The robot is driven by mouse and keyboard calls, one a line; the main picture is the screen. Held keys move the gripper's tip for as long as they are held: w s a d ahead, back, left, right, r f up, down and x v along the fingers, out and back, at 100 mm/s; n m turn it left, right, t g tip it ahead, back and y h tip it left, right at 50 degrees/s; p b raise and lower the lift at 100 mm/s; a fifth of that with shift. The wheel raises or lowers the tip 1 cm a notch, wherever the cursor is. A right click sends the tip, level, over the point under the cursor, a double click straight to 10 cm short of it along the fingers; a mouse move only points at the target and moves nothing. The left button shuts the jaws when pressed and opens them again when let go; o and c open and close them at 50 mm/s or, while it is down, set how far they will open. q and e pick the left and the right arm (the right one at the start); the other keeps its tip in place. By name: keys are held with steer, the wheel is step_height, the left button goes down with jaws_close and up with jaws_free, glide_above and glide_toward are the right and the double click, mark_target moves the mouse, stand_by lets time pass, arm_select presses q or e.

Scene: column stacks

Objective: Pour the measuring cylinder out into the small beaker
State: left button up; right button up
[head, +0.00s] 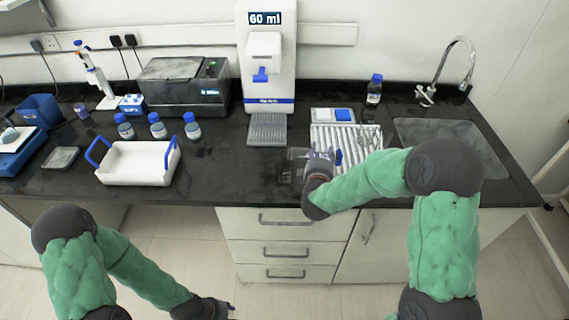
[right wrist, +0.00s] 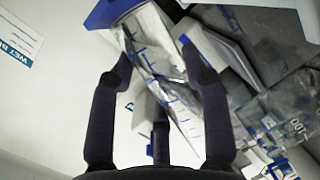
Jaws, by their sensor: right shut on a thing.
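My right gripper (head: 318,165) is shut on the measuring cylinder, just above the front of the black counter. In the right wrist view the clear cylinder (right wrist: 160,58) with blue marks sits between my right gripper's fingers (right wrist: 160,70), tilted, its blue base (right wrist: 103,14) at the upper left. In the head view the blue base (head: 338,157) shows right of the gripper. A clear beaker (head: 292,168) is at its left; a "100" mark shows on it in the right wrist view (right wrist: 290,118). I cannot tell whether liquid is flowing. My left gripper (head: 230,307) is low, off the counter; its jaws are unclear.
A dispenser (head: 264,60) reading "60 ml" stands behind, with a grey drip tray (head: 267,130). A white ribbed rack (head: 325,133) and a sink (head: 450,132) are to the right. A white tray (head: 138,175) with blue handles and several blue-capped bottles are left.

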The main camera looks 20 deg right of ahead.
mark_target(321, 152)
steer(key=shift+a+n, duration=0.25)
steer(key=shift+n, duration=0.05)
stand_by(0.5)
steer(key=shift+w+r+n+p, duration=0.1)
steer(key=shift+r+n+p, duration=0.3)
steer(key=shift+r+p, duration=0.05)
stand_by(0.4)
steer(key=shift+d+r+n+h+p, duration=0.2)
steer(key=shift+r+n+h+p, duration=0.1)
steer(key=shift+h, duration=0.1)
stand_by(0.5)
steer(key=shift+a+r+n+t+p, duration=0.15)
steer(key=shift+r+n+t+p, duration=0.15)
steer(key=shift+r+n+p, duration=0.25)
stand_by(0.4)
steer(key=shift+d+r+n+h+p, duration=0.25)
steer(key=shift+r+h+p, duration=0.05)
steer(key=shift+p, duration=0.05)
